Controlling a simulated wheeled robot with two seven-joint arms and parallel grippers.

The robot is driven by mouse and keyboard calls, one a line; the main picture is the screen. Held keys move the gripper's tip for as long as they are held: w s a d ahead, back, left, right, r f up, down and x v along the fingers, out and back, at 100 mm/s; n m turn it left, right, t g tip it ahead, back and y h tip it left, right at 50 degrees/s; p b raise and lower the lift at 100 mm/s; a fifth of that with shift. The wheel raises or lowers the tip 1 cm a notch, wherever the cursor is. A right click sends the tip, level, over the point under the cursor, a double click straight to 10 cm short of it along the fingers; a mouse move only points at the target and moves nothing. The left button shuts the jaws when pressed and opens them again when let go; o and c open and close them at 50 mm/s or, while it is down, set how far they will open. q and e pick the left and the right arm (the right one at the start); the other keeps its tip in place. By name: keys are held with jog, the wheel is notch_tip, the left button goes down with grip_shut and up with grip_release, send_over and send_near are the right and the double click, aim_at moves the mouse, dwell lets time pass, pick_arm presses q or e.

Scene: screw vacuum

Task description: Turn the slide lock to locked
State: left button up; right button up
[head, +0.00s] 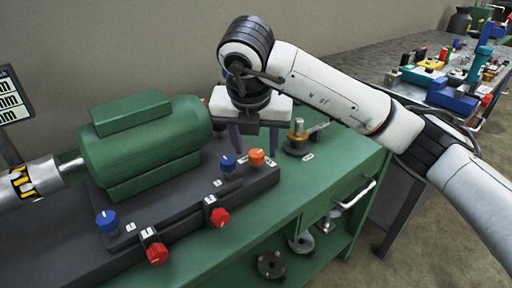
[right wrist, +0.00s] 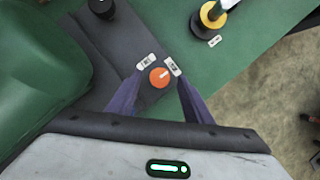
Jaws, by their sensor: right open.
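An orange knob (head: 257,157) with a pale pointer line sits on the dark base of the green machine, near its right end. I take it to be the slide lock. In the right wrist view the knob (right wrist: 160,77) lies between two small white labels (right wrist: 146,61), whose words are too small to read surely. My right gripper (head: 254,146) points down above the knob, its purple fingers open. In the right wrist view the fingertips (right wrist: 159,78) stand on either side of the knob, apart from it. My left gripper is not in view.
A blue knob (head: 228,163) stands just left of the orange one. Two red knobs (head: 219,217) and another blue knob (head: 106,221) line the base's front edge. The green motor housing (head: 140,150) is close on the left. A brass-topped part (head: 298,132) stands on the green bench at right.

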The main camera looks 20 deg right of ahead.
jog(key=p+v, duration=0.1)
jog(key=v, duration=0.8)
jog(key=shift+p, duration=0.35)
jog(key=shift+f, duration=0.1)
